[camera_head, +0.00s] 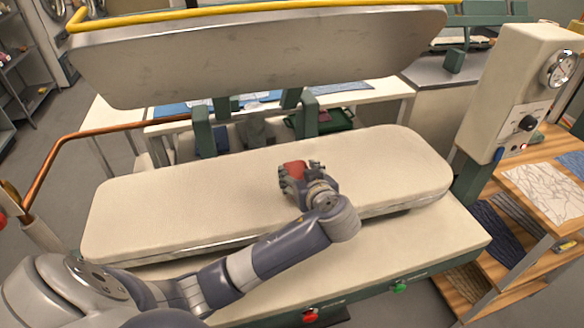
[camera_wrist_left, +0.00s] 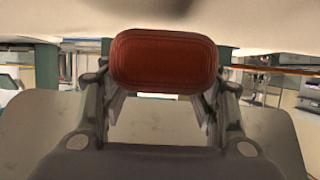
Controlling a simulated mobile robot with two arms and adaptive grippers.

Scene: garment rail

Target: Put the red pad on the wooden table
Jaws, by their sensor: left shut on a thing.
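The red pad (camera_head: 293,169) is between the fingers of my left gripper (camera_head: 296,178), over the middle of the cream padded board. In the left wrist view the pad (camera_wrist_left: 165,62) is a rounded, dark red block held across the fingertips of the gripper (camera_wrist_left: 163,75). The gripper is shut on it. The padded board is close to the pad; whether they touch I cannot tell. The wooden table (camera_head: 528,160) is at the right, beyond the press's control post, with cloths lying on it. My right gripper is not in view.
The cream padded board (camera_head: 160,210) lies under my left arm. The raised metal press plate (camera_head: 250,60) with a yellow rail hangs above and behind it. The control post (camera_head: 510,90) stands between the board and the wooden table. A copper pipe (camera_head: 60,145) is at the left.

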